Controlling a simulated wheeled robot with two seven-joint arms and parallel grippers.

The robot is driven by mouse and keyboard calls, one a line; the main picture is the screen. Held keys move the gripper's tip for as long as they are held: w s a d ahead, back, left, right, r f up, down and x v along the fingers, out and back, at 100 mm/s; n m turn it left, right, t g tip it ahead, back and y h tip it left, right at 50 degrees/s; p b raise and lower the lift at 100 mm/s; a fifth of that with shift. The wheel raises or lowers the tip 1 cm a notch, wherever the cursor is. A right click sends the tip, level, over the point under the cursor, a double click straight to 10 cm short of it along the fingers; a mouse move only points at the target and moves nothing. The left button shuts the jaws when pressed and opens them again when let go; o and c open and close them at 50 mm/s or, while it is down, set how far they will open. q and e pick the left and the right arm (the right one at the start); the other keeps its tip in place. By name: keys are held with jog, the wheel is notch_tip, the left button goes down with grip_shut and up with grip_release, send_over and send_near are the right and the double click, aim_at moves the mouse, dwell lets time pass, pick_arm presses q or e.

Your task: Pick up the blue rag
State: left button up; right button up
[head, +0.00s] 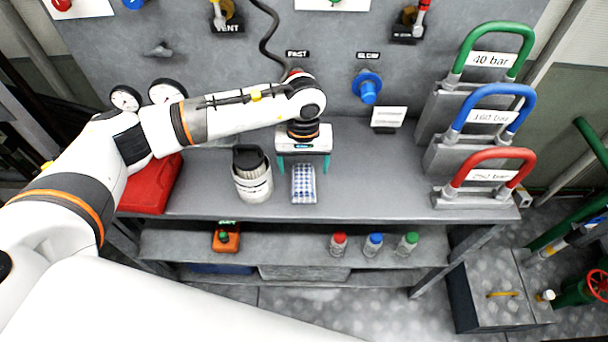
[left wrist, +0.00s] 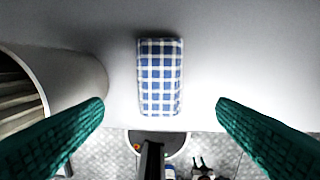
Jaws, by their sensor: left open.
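The blue rag (head: 304,184) is a folded blue and white checked cloth lying on the grey bench top, near its front edge. It also shows in the left wrist view (left wrist: 160,78), upper middle, between the fingers. My left gripper (head: 303,170) is above the rag with its green fingers apart. In the left wrist view the open left gripper (left wrist: 160,112) has one finger on each side of the rag, with a gap to both and nothing held. My right gripper is in neither view.
A white and grey canister (head: 252,178) with a black top stands just left of the rag. A red case (head: 152,184) lies further left. Green, blue and red handled blocks (head: 486,180) stand at the right. A lower shelf (head: 290,245) holds small bottles. Bench right of the rag is clear.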

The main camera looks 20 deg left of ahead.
aim_at(303, 177)
pick_arm(q)
notch_tip(303, 177, down, 2)
jog(key=shift+f, duration=0.1)
jog(key=shift+w+f+p, duration=0.15)
jog(key=shift+f+p, duration=0.15)
jog(key=shift+p, duration=0.05)
jog(key=f+p, duration=0.1)
jog(key=f, duration=0.1)
jog(key=w+f+p, duration=0.1)
jog(key=f, duration=0.1)
jog(key=shift+a, duration=0.2)
jog(key=shift+f+p, duration=0.3)
jog(key=shift+f, duration=0.25)
jog(key=c, duration=1.1)
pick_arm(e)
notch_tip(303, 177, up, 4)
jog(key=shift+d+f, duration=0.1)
